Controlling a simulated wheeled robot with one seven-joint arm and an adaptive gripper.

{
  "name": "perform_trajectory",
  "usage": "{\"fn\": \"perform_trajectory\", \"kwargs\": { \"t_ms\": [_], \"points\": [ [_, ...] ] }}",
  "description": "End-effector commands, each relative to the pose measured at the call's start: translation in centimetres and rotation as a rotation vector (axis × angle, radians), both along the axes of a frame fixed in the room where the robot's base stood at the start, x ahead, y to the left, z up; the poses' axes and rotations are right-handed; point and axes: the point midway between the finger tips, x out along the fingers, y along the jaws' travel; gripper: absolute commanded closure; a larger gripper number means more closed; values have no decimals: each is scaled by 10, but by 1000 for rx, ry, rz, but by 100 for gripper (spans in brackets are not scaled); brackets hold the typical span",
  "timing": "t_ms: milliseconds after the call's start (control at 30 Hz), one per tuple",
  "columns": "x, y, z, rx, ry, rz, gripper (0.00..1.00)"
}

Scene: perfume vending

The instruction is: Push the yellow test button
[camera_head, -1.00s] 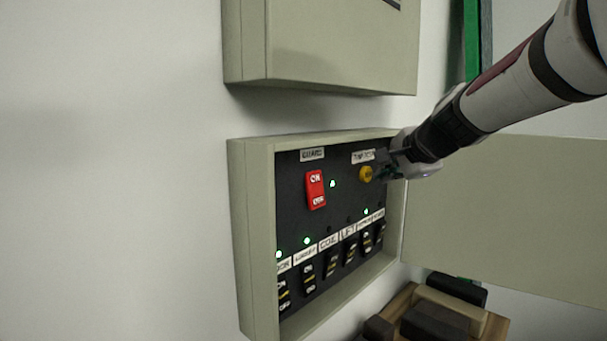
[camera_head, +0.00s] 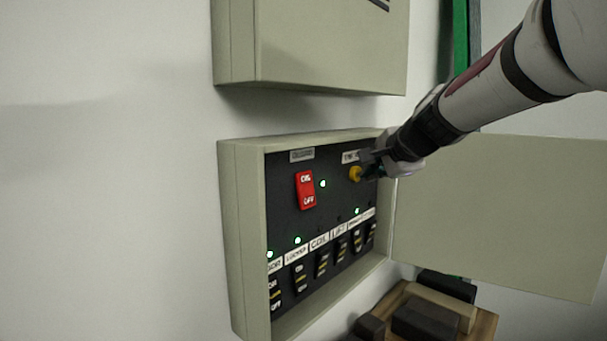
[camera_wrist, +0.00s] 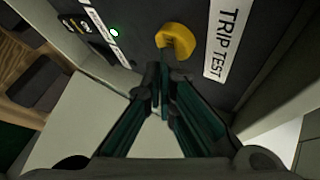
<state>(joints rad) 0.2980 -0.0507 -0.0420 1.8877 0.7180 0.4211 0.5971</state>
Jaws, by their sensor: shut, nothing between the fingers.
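The yellow test button (camera_head: 355,174) sits at the upper right of the black panel inside the open grey box. In the wrist view the yellow button (camera_wrist: 176,40) is just ahead of my fingertips, beside the "TRIP TEST" label (camera_wrist: 223,42). My gripper (camera_head: 366,163) reaches in from the right, its tips close to the button. In the wrist view my gripper (camera_wrist: 160,78) is shut and empty, its fingertips together below the button. I cannot tell whether the tips touch it.
A red ON/OFF switch (camera_head: 306,190) sits left of the button. Several black breaker switches (camera_head: 322,262) line the lower panel. The box's door (camera_head: 500,210) stands open to the right. Another grey box (camera_head: 320,45) hangs above. A wooden object with dark blocks (camera_head: 425,318) lies below.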

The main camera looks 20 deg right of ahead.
Motion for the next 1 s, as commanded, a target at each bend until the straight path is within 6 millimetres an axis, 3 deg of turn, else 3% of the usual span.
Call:
{"fn": "perform_trajectory", "kwargs": {
  "t_ms": [667, 1000],
  "points": [
    [4, 3, 0, 1, 0, 1, 100],
    [-5, -4, -1, -1, 0, 0, 100]
  ]
}}
